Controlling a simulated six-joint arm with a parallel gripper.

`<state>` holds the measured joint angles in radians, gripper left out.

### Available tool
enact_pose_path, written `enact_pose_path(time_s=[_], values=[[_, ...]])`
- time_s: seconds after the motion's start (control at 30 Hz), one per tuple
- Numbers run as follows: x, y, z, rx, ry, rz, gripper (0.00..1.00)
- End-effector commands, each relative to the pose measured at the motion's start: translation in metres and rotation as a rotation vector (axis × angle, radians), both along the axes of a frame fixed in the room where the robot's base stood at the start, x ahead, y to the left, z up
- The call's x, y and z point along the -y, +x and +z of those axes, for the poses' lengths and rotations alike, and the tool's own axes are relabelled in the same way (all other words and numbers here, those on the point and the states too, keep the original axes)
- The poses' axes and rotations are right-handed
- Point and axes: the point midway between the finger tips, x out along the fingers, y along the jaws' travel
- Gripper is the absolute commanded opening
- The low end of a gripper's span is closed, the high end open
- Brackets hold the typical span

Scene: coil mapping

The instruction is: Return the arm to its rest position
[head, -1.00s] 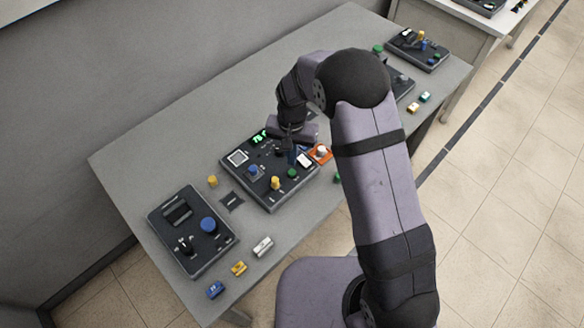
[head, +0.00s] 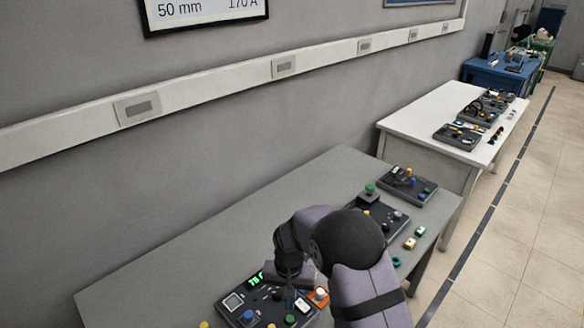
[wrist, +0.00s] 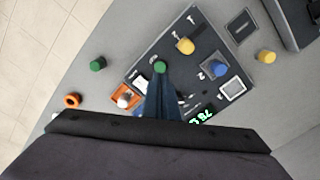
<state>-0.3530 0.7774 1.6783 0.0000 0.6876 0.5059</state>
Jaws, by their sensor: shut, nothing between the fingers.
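My gripper (wrist: 161,75) points down over the dark control panel (wrist: 205,35) in the wrist view; its two dark blue fingers are together with nothing seen between them. A green knob (wrist: 160,67) shows right at the fingertips; I cannot tell whether they touch it. The panel also carries a yellow knob (wrist: 185,46), a blue knob (wrist: 219,69), a white-topped switch on an orange plate (wrist: 124,101) and a lit green display (wrist: 201,117). In the head view my arm bends down over the same panel (head: 232,302), and the fingertips are hard to make out.
The grey table (head: 150,275) has bare room behind the panel. More panels (head: 408,187) stand at its far right end, with small loose blocks (head: 410,243) near the edge. A white table (head: 420,115) stands beyond, against the wall.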

Motion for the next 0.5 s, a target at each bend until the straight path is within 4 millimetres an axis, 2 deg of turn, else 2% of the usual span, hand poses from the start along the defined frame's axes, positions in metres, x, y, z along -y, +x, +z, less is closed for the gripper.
enact_pose_path(time_s=[0.07, 0.1, 0.27, 0.3, 0.37, 0.5], values=[[0.001, -0.002, 0.0, -0.005, -0.001, 0.087, 0.0], [0.004, -0.01, -0.004, -0.025, -0.007, 0.141, 0.0], [0.03, -0.082, -0.028, -0.185, -0.036, 0.321, 0.0], [0.037, -0.101, -0.028, -0.22, -0.038, 0.357, 0.0], [0.046, -0.124, -0.023, -0.257, -0.039, 0.403, 0.0], [0.073, -0.172, 0.0, -0.311, -0.029, 0.454, 0.0]])
